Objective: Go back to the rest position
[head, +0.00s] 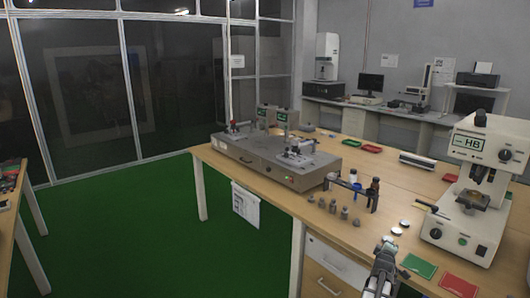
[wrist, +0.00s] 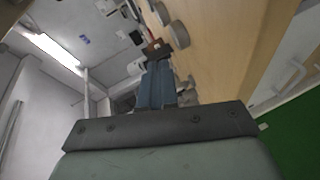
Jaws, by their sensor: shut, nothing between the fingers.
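My gripper (head: 386,243) is at the lower right of the head view, at the front edge of the wooden table (head: 408,180). In the wrist view my gripper (wrist: 157,66) shows its two fingers pressed together with nothing between them. The wrist picture is tilted, with the table top at the upper right.
A white HB hardness tester (head: 478,185) stands right of my gripper. A green mat (head: 418,266) and a red mat (head: 455,287) lie close by. Several small grey weights (head: 333,206) and a grey twin-station machine (head: 270,160) are to the left. Green floor (head: 120,230) is open further left.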

